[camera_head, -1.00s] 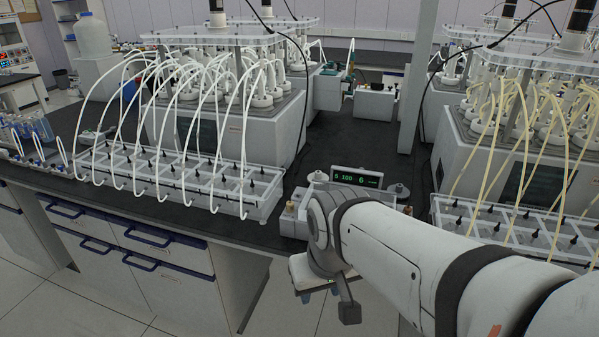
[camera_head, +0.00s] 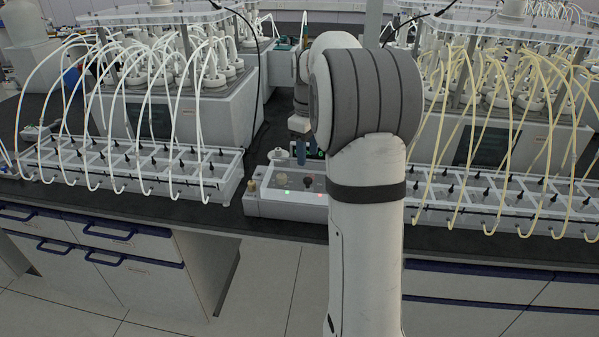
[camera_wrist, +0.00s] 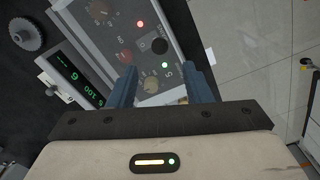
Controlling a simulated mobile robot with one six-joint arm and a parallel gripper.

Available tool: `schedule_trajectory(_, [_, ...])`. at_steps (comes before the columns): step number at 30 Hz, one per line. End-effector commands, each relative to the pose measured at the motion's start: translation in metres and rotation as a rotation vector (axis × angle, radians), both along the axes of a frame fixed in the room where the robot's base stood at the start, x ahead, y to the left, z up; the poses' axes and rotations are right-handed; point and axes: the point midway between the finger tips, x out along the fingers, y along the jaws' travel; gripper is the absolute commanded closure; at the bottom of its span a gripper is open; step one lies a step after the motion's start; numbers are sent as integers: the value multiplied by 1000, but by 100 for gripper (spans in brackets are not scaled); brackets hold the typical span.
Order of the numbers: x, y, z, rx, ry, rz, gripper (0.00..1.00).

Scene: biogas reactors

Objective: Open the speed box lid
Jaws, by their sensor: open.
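The speed box (camera_head: 262,206) is a low grey-white box at the bench's front edge, between the two reactor units. In the wrist view the speed box (camera_wrist: 100,40) shows knobs, a red light and a green light on its top panel. The lid looks clear and seems to lie down over the panel; its edges are hard to make out. My gripper (camera_head: 301,150) is above the back of the box, pointing down. In the wrist view my gripper (camera_wrist: 163,84) has its blue fingers apart over the panel, with nothing held. My arm hides the box's right part.
A green-digit display (camera_wrist: 69,75) and a round knurled knob (camera_wrist: 27,34) stand beside the box. White-tube trays (camera_head: 130,170) are close on the left and yellow-tube trays (camera_head: 500,200) on the right. Floor is open in front of the bench.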

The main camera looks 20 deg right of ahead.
Motion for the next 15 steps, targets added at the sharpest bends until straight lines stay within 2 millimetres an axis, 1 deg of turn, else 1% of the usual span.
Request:
schedule_trajectory(5, [1, -1, -21, 2, 5, 5, 55])
schedule_trajectory(12, [0, -2, -59, 1, 3, 3, 55])
schedule_trajectory(15, [0, -2, -69, 1, 3, 2, 55])
